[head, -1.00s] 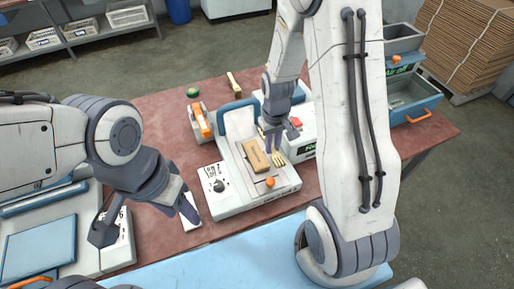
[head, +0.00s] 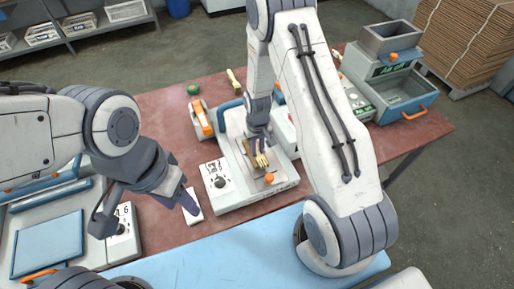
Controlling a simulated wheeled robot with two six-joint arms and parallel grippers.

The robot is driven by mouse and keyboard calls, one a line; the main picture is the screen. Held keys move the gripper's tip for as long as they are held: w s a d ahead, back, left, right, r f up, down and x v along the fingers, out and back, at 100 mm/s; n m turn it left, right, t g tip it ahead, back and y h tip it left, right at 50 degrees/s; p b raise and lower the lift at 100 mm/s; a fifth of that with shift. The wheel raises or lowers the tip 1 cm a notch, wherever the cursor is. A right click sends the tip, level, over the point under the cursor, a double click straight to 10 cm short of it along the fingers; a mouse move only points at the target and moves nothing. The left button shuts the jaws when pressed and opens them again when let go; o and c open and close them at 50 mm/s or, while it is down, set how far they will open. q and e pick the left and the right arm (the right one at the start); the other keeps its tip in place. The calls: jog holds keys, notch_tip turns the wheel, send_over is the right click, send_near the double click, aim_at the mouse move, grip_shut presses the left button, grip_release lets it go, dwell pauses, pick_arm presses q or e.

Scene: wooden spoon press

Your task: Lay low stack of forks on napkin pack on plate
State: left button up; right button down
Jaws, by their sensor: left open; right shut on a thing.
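The low stack of wooden forks (head: 262,160) is held in my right gripper (head: 259,146), tines toward the front. It is over the brown napkin pack (head: 247,147), which it and the gripper largely hide. I cannot tell whether the forks touch the pack. The pack lies on the grey plate (head: 277,177) of the white press in the middle of the table. My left gripper (head: 147,215) is open and empty, left of the press, with one finger near a small white block.
The white block (head: 192,209) lies left of the press, by a control box with a dial (head: 217,180). An orange-topped tool (head: 203,121) and a green round thing (head: 193,89) are behind. A blue-grey bin machine (head: 395,85) stands at the right.

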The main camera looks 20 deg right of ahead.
jog(key=shift+f, duration=0.15)
jog(key=c, duration=0.8)
grip_release()
jog(key=shift+r, duration=0.45)
notch_tip(320, 180, up, 11)
jog(key=b, duration=0.3)
jog(key=s+a+r+n, duration=0.3)
jog(key=s+a+r, duration=0.5)
jog(key=a, duration=0.2)
jog(key=s+a+r+n, duration=0.2)
jog(key=s, duration=0.6)
jog(key=s+a+r+n+y, duration=0.1)
jog(key=s+a+r, duration=0.1)
jog(key=s, duration=0.5)
jog(key=shift+s+r+n, duration=0.2)
jog(key=shift+s+n, duration=0.2)
